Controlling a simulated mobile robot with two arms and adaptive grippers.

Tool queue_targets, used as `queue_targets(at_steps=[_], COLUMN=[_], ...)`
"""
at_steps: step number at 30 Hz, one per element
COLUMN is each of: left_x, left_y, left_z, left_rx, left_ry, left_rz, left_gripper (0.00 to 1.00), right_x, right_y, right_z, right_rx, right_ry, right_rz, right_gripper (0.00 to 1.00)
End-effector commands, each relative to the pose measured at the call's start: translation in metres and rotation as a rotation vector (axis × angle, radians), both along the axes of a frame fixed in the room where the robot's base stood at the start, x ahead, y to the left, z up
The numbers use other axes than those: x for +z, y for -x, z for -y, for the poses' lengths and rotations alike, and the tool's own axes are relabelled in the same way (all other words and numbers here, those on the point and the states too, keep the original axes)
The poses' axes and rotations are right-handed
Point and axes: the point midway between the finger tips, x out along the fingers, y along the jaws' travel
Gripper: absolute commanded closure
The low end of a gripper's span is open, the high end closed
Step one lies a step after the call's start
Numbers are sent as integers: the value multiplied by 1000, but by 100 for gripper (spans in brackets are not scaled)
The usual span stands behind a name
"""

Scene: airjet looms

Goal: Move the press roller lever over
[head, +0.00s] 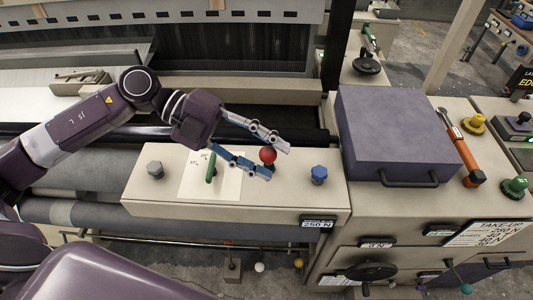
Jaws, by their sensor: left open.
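A lever with a round red knob (267,155) stands on the top of a beige loom housing (140,190). A short green handle (211,167) stands to its left, over a white paper sheet (228,184). No readable label shows which one is the press roller lever. My left gripper (279,163) reaches in from the left, its blue-grey fingers open. The red knob shows between the two fingers; I cannot tell whether they touch it. The lower finger hides the lever's shaft and base. My right gripper is not in view.
A grey knob (155,170) and a blue knob (319,174) flank the levers on the housing. A large purple-grey box (395,130) with a front handle stands to the right. An orange-handled tool (472,160) lies beyond it. Rollers and fabric run behind the housing.

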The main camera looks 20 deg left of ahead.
Motion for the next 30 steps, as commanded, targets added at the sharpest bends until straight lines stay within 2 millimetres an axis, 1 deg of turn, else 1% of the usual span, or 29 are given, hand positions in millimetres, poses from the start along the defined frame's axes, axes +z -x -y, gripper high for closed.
queue_targets(at_steps=[2, 5, 7, 15, 21, 24, 30], left_x=[1, 3, 6, 29, 43, 47, 49], left_y=[-1, -1, -1, 1, 2, 3, 3], left_z=[-1, -7, -16, -68, -98, -106, -110], left_rx=[1, 3, 5, 6, 3, 1, 0], left_ry=[0, -1, -3, -4, -2, -1, 0], left_rz=[1, -1, 0, -2, -2, -1, 0], left_gripper=[59, 59, 59, 59, 59, 59, 59], right_x=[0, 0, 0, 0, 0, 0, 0], right_y=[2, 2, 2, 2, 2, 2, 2], right_z=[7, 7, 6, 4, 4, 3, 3], right_rx=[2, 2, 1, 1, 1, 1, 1], right_ry=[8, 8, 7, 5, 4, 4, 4], right_rz=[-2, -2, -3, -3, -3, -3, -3], right_gripper=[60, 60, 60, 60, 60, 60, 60])
